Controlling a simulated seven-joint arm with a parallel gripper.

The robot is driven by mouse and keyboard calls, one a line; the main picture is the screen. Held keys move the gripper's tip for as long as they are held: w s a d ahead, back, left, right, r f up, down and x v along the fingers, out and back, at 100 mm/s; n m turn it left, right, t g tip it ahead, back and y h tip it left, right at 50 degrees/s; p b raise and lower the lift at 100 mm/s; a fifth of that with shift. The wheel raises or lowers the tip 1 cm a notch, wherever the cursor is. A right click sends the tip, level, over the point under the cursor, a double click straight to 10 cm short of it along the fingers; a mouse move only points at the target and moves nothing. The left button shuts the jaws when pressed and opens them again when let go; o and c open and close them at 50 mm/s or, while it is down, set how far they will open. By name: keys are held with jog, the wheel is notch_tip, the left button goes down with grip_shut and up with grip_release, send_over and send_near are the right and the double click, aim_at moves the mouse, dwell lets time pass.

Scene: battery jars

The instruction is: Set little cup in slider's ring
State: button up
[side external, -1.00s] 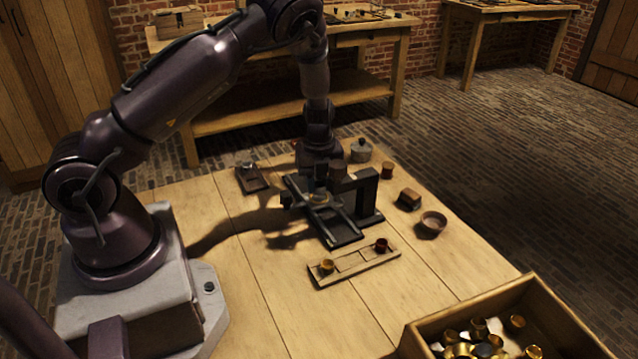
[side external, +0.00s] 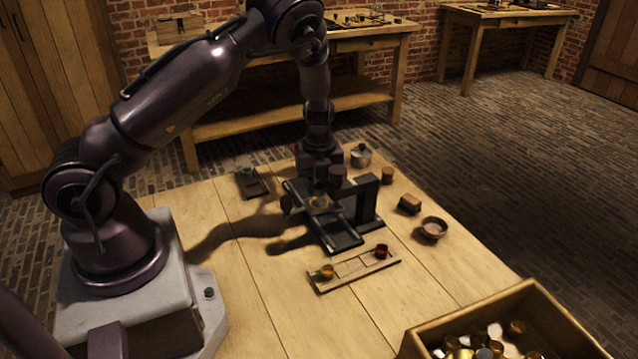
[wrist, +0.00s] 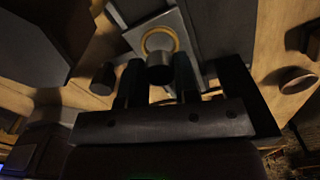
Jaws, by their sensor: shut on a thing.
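My gripper (wrist: 158,78) is shut on a small dark cup (wrist: 160,70), held between its two fingers in the wrist view. A brass-coloured ring (wrist: 160,32) on the slider's pale plate shows just beyond the cup, and the cup overlaps the ring's near edge in this view. In the side view, the ring (side external: 318,202) sits on the dark slider frame (side external: 345,241), close below my gripper (side external: 318,190). The held cup is hard to make out there, and I cannot tell its exact height over the ring.
A dark upright bracket (side external: 368,200) stands right beside my gripper. A wooden strip (side external: 353,266) with two small cups lies in front. A bowl (side external: 433,228), a small block (side external: 410,204) and a lidded pot (side external: 361,156) stand to the right. A crate (side external: 411,345) is at front right.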

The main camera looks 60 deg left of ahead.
jog(key=shift+f, duration=1.2)
jog(key=shift+r, duration=0.2)
dwell(0.5)
jog(key=shift+r, duration=0.65)
dwell(0.5)
jog(key=o, duration=0.6)
jog(key=shift+r, duration=0.1)
notch_tip(320, 180, up, 11)
jog(key=shift+f, duration=0.15)
dwell(0.7)
jog(key=shift+a, duration=0.1)
